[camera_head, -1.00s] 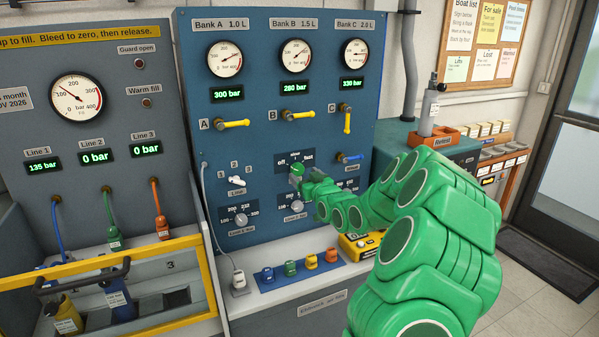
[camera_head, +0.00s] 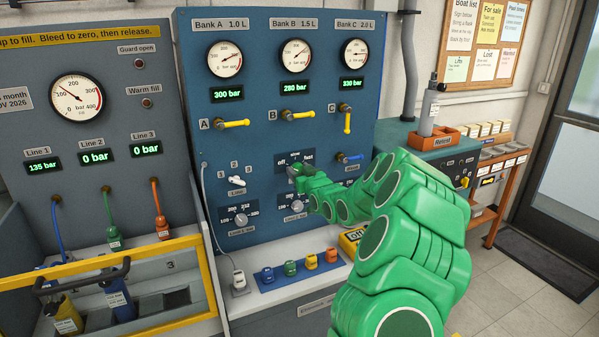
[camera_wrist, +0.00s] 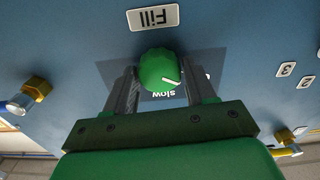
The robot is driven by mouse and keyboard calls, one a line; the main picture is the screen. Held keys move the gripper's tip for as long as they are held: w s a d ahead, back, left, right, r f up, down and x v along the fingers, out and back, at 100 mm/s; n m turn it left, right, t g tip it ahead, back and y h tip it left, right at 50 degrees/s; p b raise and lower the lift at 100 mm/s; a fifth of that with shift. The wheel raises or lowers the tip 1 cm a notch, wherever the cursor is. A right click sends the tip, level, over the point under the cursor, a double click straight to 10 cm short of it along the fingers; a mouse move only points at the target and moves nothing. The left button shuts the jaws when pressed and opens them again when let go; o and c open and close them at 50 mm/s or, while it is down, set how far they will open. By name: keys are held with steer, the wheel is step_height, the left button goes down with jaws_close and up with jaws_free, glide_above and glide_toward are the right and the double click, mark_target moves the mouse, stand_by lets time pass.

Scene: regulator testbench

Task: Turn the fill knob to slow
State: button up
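The green fill knob (camera_wrist: 158,68) sits on the blue panel in the wrist view, near the "Fill" plate (camera_wrist: 152,17). Its white pointer line is toward the lower right of the picture, to the right of the upside-down "slow" label (camera_wrist: 163,95). My gripper (camera_wrist: 160,80) has one finger on each side of the knob, with narrow gaps showing, and looks open. In the head view my gripper (camera_head: 298,178) is at the panel below the "off", "slow" and "fast" labels and hides most of the knob.
Line selector (camera_head: 237,182) and limit knobs (camera_head: 240,218) are left of and below my gripper. Yellow valve handles (camera_head: 235,124) stick out above. A shelf with several coloured fittings (camera_head: 290,268) lies below. A blue lever (camera_head: 350,158) is close to the right.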

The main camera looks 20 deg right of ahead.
steer(key=c, duration=0.6)
steer(key=shift+m, duration=0.4)
steer(key=m, duration=0.5)
steer(key=shift+d+m, duration=0.1)
steer(key=shift+m, duration=0.2)
steer(key=m, duration=0.5)
steer(key=shift+d, duration=0.1)
steer(key=shift+m, duration=0.4)
steer(key=o, duration=1.1)
steer(key=shift+c, duration=0.2)
steer(key=shift+s, duration=0.1)
